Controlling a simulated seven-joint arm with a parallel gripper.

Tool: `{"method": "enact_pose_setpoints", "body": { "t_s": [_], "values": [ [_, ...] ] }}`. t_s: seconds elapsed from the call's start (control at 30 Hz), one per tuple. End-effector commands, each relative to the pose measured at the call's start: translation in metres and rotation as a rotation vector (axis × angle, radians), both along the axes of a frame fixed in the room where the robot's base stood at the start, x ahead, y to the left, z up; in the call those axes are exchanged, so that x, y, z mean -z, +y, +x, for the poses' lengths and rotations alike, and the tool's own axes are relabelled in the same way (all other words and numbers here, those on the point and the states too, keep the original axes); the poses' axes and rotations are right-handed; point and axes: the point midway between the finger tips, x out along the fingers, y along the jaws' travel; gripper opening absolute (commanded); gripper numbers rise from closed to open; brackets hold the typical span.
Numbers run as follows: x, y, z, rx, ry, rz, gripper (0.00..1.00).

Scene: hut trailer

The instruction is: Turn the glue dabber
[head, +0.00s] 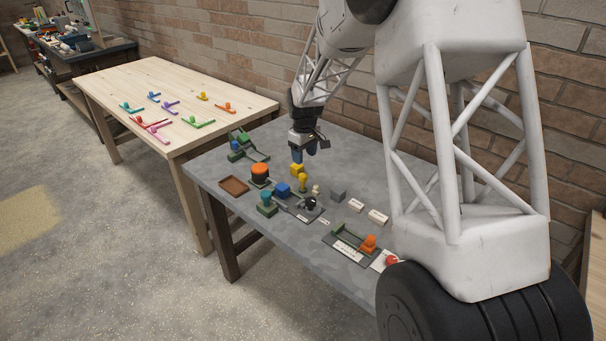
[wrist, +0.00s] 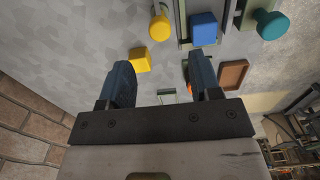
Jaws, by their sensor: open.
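I cannot tell for sure which thing is the glue dabber. The knobbed pieces on the grey table (head: 345,160) are a yellow one (head: 302,182), a teal one (head: 266,203) and an orange one (head: 368,243). A black-based pot with an orange top (head: 260,172) stands near the left side. My gripper (head: 304,156) is open and empty above the far part of the table, behind a yellow cube (head: 296,169). In the wrist view its two dark fingers (wrist: 162,78) are apart. The yellow knob (wrist: 159,27) and teal knob (wrist: 272,24) show beyond them.
A blue cube (head: 283,189), a black ball-topped tool (head: 310,202), a grey cube (head: 338,195) and a brown tray (head: 233,186) stand close by. A green fixture (head: 245,150) is at the far left. A brick wall (head: 400,105) runs behind the table.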

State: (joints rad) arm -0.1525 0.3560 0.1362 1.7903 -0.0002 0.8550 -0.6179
Motion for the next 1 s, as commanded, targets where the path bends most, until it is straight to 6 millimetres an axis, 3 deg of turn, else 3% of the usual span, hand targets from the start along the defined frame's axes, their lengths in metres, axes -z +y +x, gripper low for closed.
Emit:
{"method": "enact_pose_setpoints", "body": {
  "t_s": [0.67, 1.0],
  "values": [
    [0.013, 0.004, 0.007, -0.015, 0.005, -0.001, 0.58],
    [0.045, 0.004, 0.007, -0.015, 0.005, -0.001, 0.58]
  ]
}}
